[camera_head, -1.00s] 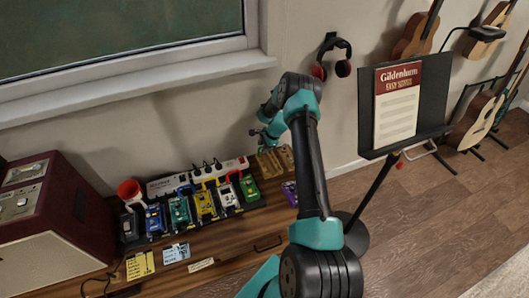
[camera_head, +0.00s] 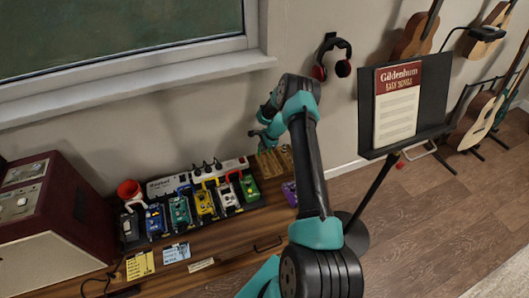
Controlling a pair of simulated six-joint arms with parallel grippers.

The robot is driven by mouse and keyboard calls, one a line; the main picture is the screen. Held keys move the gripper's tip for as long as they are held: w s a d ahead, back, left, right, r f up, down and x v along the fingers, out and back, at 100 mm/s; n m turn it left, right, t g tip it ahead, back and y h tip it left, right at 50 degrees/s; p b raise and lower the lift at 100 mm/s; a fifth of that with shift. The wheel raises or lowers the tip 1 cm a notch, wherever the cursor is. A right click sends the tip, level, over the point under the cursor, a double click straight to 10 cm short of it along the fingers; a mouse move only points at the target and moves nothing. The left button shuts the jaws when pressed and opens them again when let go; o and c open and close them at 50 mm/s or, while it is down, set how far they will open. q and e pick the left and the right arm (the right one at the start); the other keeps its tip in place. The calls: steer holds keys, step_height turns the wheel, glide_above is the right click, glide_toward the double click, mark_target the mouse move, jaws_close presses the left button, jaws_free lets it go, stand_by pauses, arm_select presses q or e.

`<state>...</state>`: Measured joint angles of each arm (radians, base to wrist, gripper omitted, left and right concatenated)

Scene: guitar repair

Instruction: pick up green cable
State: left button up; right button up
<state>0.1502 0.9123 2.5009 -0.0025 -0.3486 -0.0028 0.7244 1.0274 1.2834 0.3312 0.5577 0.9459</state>
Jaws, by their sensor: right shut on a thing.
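My right gripper (camera_head: 258,138) is at the back of the wooden bench, close to the wall and just above the wooden tray (camera_head: 273,161). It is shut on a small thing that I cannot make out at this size. I cannot pick out a green cable for certain; the gripper is far off and its fingertips are tiny in the picture. My left gripper is not in view.
A pedalboard with several coloured pedals (camera_head: 205,203) and a white power strip (camera_head: 163,186) lies left of the tray. A purple pedal (camera_head: 290,193) sits beside my right arm. A red amplifier (camera_head: 70,205) stands left. A music stand (camera_head: 435,90) stands right.

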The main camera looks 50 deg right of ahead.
steer(key=shift+r, duration=0.1)
jaws_close()
steer(key=shift+r, duration=0.3)
steer(key=s+a+r, duration=0.1)
steer(key=s+a, duration=0.3)
steer(key=s, duration=0.4)
steer(key=s+a+r, duration=0.1)
steer(key=s+a, duration=0.3)
steer(key=s, duration=0.4)
steer(key=shift+r, duration=0.3)
